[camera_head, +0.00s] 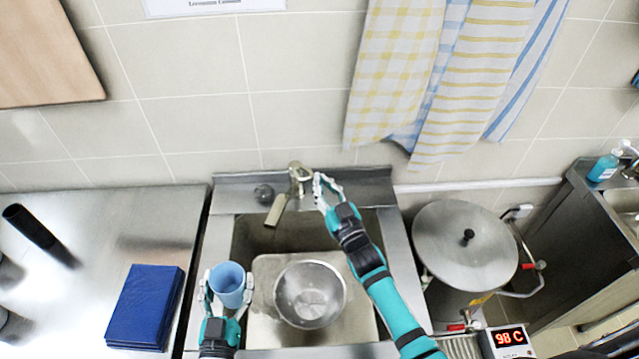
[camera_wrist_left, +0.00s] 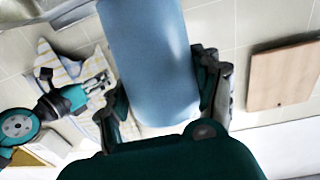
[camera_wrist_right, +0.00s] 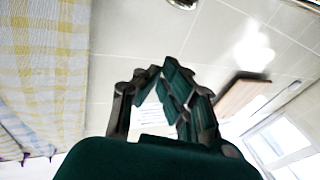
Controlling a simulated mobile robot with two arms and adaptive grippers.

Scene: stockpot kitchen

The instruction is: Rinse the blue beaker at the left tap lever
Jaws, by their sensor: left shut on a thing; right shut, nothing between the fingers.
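The blue beaker (camera_head: 228,280) is held by my left gripper (camera_head: 227,298) at the left edge of the sink, its open mouth facing up toward the head camera. The beaker (camera_wrist_left: 152,60) fills the middle of the left wrist view between the fingers. The tap (camera_head: 298,178) stands at the back of the sink with its spout (camera_head: 276,210) angled forward and left. A round dark knob (camera_head: 263,193) sits left of the tap. My right gripper (camera_head: 322,184) is shut and empty just right of the tap; it also shows in the right wrist view (camera_wrist_right: 155,75).
A metal bowl (camera_head: 310,294) stands in the sink (camera_head: 262,236). A lidded stockpot (camera_head: 464,246) is to the right, with a display reading 98 C (camera_head: 509,337). A blue folded cloth or book (camera_head: 146,306) lies on the left counter. Towels (camera_head: 440,80) hang above.

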